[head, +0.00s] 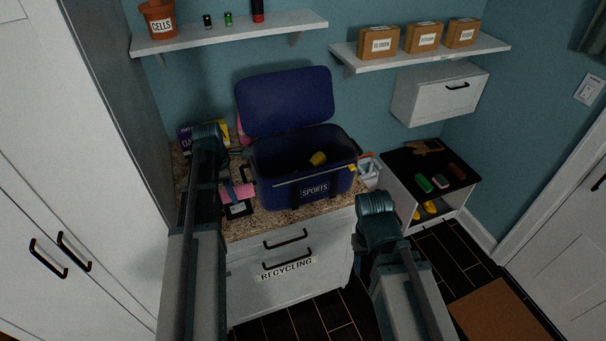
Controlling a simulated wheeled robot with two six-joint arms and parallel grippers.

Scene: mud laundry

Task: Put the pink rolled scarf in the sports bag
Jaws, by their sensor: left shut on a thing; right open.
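The sports bag (315,189) is a dark blue box-shaped bag with a "SPORTS" label. It stands on the speckled counter with its lid (287,102) tipped open against the wall. A yellow thing (318,158) lies inside. My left gripper (241,152) is at the bag's left rear corner, shut. A pink piece (241,130) shows just behind its fingers and appears to be the rolled scarf, mostly hidden by the gripper and bag. My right gripper (377,203) is open and empty, in front of and right of the bag.
A pink and teal item (238,192) lies on the counter left of the bag. A purple box (185,138) stands behind my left arm. A white caddy (368,172) is right of the bag. A low black-topped unit (407,164) holds several small items. A shelf (240,34) hangs above.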

